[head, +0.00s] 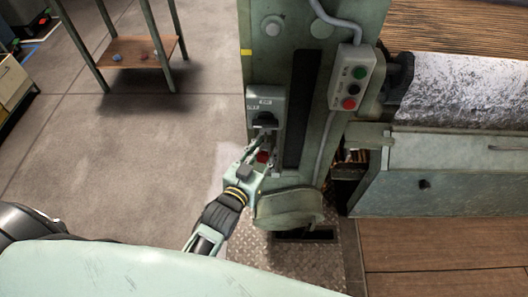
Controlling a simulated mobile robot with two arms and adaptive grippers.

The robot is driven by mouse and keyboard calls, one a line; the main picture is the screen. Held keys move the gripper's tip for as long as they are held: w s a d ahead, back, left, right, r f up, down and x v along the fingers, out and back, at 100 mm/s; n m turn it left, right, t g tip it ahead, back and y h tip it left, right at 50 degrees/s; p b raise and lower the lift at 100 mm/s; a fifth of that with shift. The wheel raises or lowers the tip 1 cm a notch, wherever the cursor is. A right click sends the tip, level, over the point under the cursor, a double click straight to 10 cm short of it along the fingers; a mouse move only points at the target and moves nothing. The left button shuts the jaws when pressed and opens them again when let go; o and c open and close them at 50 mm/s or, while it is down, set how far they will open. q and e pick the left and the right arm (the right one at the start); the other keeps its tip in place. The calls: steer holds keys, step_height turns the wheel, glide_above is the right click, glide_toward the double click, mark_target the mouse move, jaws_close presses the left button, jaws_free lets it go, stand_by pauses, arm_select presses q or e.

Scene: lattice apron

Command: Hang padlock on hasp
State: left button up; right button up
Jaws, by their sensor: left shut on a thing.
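The gripper is just below a grey switch box (266,97) with a dark handle on the green machine column. The hasp cannot be told apart clearly; it may be at the dark lower part of this box. I cannot tell whether the padlock touches it. My right gripper is not in view.
A button box (351,78) with green, black and red buttons is on the column (289,25), right of the switch box. A rounded green housing (290,207) sits below the gripper. A large roller (465,85) is at right. Floor (130,140) at left is clear.

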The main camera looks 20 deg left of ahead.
arm_select(q)
steer(key=shift+w+a, duration=0.1)
steer(key=shift+w, duration=0.3)
steer(key=shift+w+a, duration=0.25)
steer(key=shift+w, duration=0.6)
steer(key=shift+w+a, duration=0.1)
steer(key=shift+w, duration=0.05)
steer(key=shift+w+a+r, duration=0.1)
steer(key=shift+w, duration=0.05)
steer(key=shift+w, duration=0.25)
stand_by(0.4)
steer(key=shift+f, duration=0.8)
stand_by(0.3)
steer(key=shift+f, duration=0.15)
steer(key=shift+w+f, duration=0.15)
jaws_close()
